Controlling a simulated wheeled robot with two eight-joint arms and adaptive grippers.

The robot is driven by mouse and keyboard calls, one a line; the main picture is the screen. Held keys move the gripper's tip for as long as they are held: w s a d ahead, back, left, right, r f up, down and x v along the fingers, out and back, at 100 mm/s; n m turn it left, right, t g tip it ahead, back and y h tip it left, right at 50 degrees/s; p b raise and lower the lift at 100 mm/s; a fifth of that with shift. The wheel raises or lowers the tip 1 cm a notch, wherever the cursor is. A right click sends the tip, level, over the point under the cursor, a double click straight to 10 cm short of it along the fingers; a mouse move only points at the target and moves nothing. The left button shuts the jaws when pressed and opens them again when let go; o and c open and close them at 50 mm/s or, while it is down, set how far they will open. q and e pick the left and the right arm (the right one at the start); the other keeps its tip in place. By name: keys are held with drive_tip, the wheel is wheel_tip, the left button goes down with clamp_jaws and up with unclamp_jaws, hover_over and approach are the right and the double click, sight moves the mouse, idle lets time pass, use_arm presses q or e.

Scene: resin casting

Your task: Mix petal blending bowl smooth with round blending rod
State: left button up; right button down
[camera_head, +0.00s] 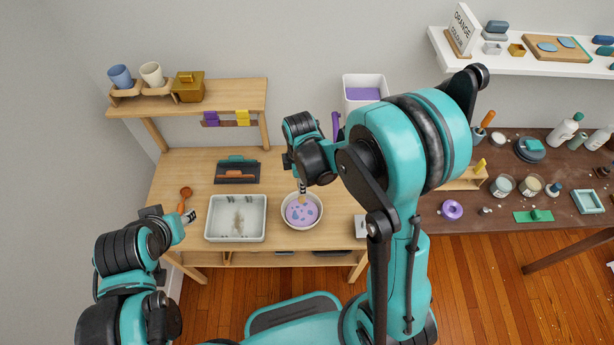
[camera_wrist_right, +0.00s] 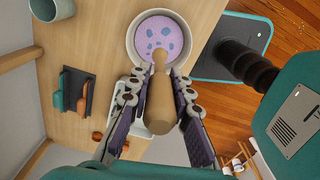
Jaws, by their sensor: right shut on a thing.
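The blending bowl (camera_head: 287,217) is pale and round and stands on the wooden bench. It holds a lilac mix (camera_head: 296,213) with separate blue patches, which also shows in the right wrist view (camera_wrist_right: 147,32). My right gripper (camera_head: 302,184) is above the bowl, shut on the tan round blending rod (camera_wrist_right: 158,103). The rod points down toward the bowl; its far end overlaps the mix's edge in the wrist view, and I cannot tell how deep it reaches. My left gripper (camera_head: 189,216) is left of the tray, near an orange spoon (camera_head: 185,193); its opening is unclear.
A white tray (camera_head: 235,239) with a stained floor sits close left of the bowl. Behind it is a dark holder (camera_head: 237,178) with teal and orange tools. A raised shelf (camera_head: 220,97) stands at the back left. A dark table (camera_head: 560,205) with jars is at right.

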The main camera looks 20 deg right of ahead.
sight(302, 199)
drive_tip(key=shift+w+f+b, duration=0.2)
drive_tip(key=shift+f+b, duration=0.35)
drive_tip(key=shift+f, duration=0.35)
drive_tip(key=shift+s+f+b, duration=0.1)
drive_tip(key=shift+f+b, duration=0.4)
drive_tip(key=shift+f, duration=0.2)
wheel_tip(302, 199, down, 3)
drive_tip(key=b, duration=0.2)
drive_tip(key=shift+f+b, duration=0.2)
drive_tip(key=shift+b, duration=0.15)
wheel_tip(302, 199, down, 4)
drive_tip(key=b, duration=0.3)
drive_tip(key=shift+r, duration=0.2)
